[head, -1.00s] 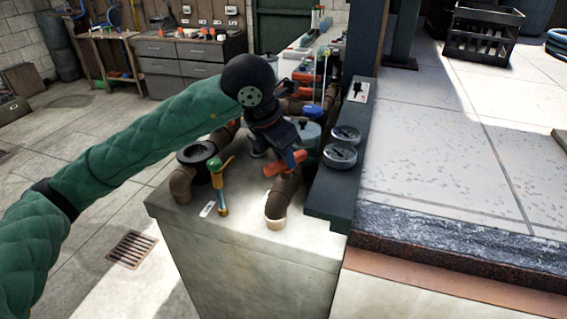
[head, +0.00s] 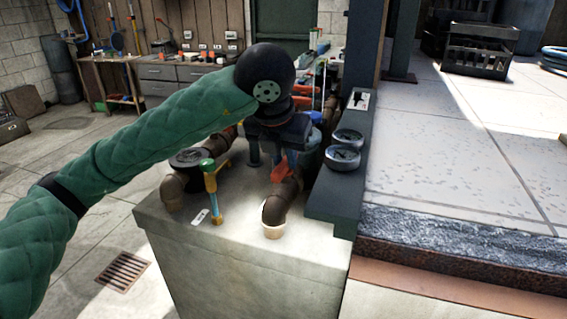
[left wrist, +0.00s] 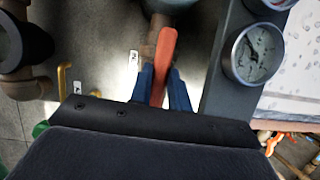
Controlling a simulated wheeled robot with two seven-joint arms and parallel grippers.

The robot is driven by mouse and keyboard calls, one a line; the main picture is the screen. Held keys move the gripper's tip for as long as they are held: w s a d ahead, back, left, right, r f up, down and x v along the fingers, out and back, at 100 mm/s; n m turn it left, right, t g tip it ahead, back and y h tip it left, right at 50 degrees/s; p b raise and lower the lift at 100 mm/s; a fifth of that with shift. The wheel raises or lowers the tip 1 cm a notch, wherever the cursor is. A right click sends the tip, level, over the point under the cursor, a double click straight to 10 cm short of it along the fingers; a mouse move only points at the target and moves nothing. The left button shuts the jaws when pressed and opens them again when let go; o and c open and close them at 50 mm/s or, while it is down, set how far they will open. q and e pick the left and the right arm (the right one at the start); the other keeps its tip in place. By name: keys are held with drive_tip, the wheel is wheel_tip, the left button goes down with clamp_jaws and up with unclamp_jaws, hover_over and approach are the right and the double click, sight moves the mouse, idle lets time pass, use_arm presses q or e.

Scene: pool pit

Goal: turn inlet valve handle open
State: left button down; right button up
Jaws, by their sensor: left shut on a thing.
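The orange-red valve handle (head: 281,173) sits above a brown elbow pipe (head: 275,207) on the concrete block. My left gripper (head: 288,158) reaches down over it from above, and its dark body hides much of the handle and valve. In the left wrist view the handle (left wrist: 166,45) lies lengthwise between the two blue fingers (left wrist: 162,76), which are shut on it. Its far end lies over the brown pipe. My right gripper is in neither view.
Two round gauges (head: 342,157) sit on a dark ledge (head: 335,205) just right of the valve. A green-topped brass tap (head: 212,190) and a black-topped brown pipe fitting (head: 190,160) stand left. The block's front top is clear.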

sight(279, 169)
use_arm(q)
drive_tip(key=shift+n+b, duration=0.3)
drive_tip(key=shift+n, duration=0.1)
drive_tip(key=shift+r, duration=0.1)
drive_tip(key=c, duration=1.3)
unclamp_jaws()
drive_tip(key=shift+v, duration=3.8)
